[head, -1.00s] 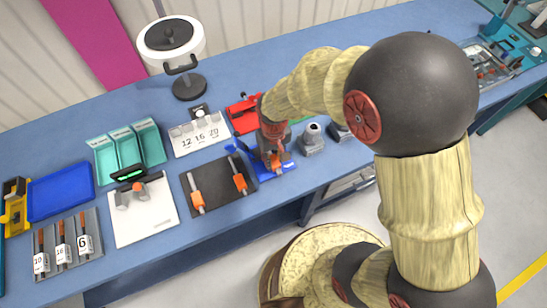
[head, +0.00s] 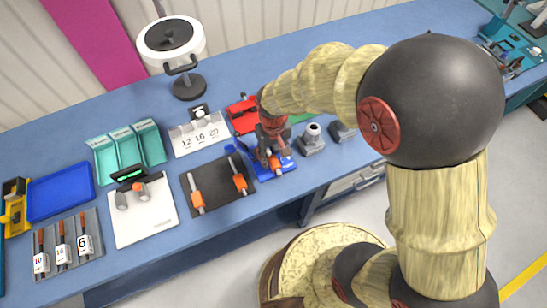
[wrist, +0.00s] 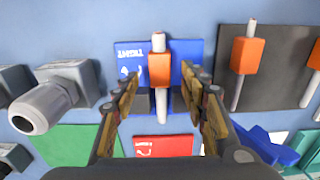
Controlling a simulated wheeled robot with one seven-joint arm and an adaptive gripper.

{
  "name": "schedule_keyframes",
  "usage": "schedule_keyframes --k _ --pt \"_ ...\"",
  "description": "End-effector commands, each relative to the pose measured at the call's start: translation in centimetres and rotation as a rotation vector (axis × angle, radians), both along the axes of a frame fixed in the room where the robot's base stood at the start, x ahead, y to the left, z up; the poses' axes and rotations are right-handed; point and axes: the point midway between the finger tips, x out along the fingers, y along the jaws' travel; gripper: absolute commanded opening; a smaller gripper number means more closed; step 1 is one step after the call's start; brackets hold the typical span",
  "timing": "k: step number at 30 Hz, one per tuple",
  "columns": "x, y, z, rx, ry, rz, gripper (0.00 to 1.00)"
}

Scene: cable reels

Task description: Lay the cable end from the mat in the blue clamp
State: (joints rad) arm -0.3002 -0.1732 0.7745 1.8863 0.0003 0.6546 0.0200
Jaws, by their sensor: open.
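A cable end (wrist: 160,69) with an orange sleeve and grey rod lies in the blue clamp (wrist: 186,50), over its dark block, in the wrist view. In the head view the blue clamp (head: 287,162) stands at the bench's front edge, partly behind my gripper (head: 270,149). My gripper (wrist: 160,78) is open, with one finger on each side of the cable end and a gap to both. The dark mat (head: 218,192) left of the clamp bears two more orange-sleeved cable ends, a left one (head: 197,200) and a right one (head: 239,182).
A red clamp (head: 242,115) and a green one (head: 301,117) stand behind the blue clamp. A grey fitting (head: 312,141) stands close on its right. A white block with numbers (head: 200,135), teal bins (head: 127,150) and a blue tray (head: 60,191) lie to the left.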

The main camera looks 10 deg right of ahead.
Motion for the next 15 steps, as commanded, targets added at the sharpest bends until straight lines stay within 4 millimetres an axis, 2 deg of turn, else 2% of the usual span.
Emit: schedule_keyframes --k 3,9,15 --pt "0.1 0.0 2.6 0.001 -0.005 0.000 0.43" --pt "0.1 0.0 6.5 0.001 -0.004 0.000 0.43" --pt "0.1 0.0 8.8 0.000 -0.001 0.000 0.43"
